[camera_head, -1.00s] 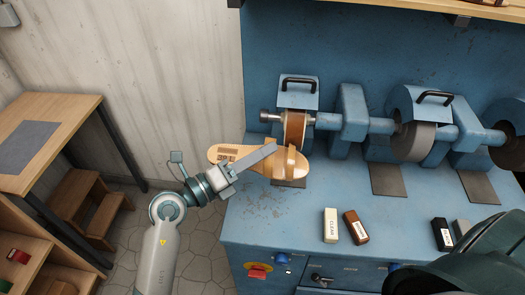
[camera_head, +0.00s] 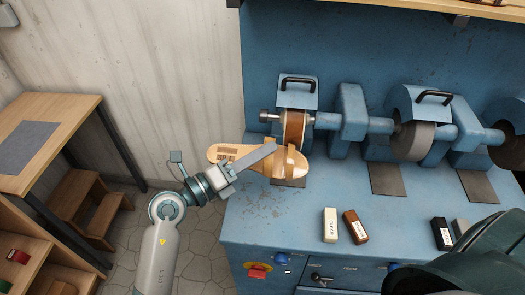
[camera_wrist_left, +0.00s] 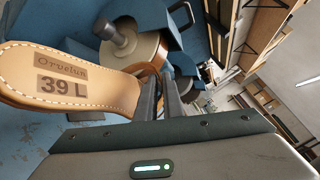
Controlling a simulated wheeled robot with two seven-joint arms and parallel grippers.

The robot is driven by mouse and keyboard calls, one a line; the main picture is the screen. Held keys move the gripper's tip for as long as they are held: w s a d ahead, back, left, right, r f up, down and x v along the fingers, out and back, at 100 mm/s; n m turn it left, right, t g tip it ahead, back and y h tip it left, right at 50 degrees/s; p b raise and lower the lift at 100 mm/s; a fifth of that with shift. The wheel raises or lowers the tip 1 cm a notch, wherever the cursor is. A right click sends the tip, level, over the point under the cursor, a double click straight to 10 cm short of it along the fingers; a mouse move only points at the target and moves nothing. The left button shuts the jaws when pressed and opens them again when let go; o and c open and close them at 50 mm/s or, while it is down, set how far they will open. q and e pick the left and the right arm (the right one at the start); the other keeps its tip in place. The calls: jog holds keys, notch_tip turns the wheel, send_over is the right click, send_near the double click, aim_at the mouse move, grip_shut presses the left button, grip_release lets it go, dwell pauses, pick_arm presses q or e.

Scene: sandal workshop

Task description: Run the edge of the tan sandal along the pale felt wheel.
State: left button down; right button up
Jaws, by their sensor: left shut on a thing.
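The tan sandal (camera_head: 231,155) is in front of the leftmost wheel (camera_head: 293,129), heel to the left and straps to the right. My left gripper (camera_head: 268,152) is shut on it near the middle. In the left wrist view, the sandal's insole (camera_wrist_left: 62,78) reads "39 L", with the gripper fingers (camera_wrist_left: 158,98) at its right. This wheel has a pale side face (camera_wrist_left: 135,50) and a brown rim. The sandal's strap end overlaps the wheel's lower front; I cannot tell whether they touch. No other wheel looks plainly pale. My right gripper is not visible.
The blue bench (camera_head: 275,220) carries a grey wheel (camera_head: 413,140) and a dark brown wheel (camera_head: 510,150) farther right. A white block (camera_head: 330,226) and a brown block (camera_head: 355,227) lie near its front. A wooden table (camera_head: 75,110) stands left.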

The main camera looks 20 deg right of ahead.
pick_arm(q)
jog(key=shift+s+d+p, duration=0.4)
jog(key=shift+d+p, duration=0.15)
jog(key=shift+d, duration=0.1)
dwell(0.8)
jog(key=shift+s+d+r+p, duration=0.1)
jog(key=shift+s+d+p, duration=0.4)
jog(key=shift+s, duration=0.15)
dwell(0.9)
jog(key=shift+d, duration=0.45)
jog(key=shift+a, duration=0.25)
jog(key=shift+w+a+f+p, duration=0.1)
jog(key=shift+f+p, duration=0.1)
jog(key=shift+p, duration=0.15)
jog(key=shift+s+r+p, duration=0.1)
jog(key=shift+s+p, duration=0.1)
jog(key=shift+p, duration=0.7)
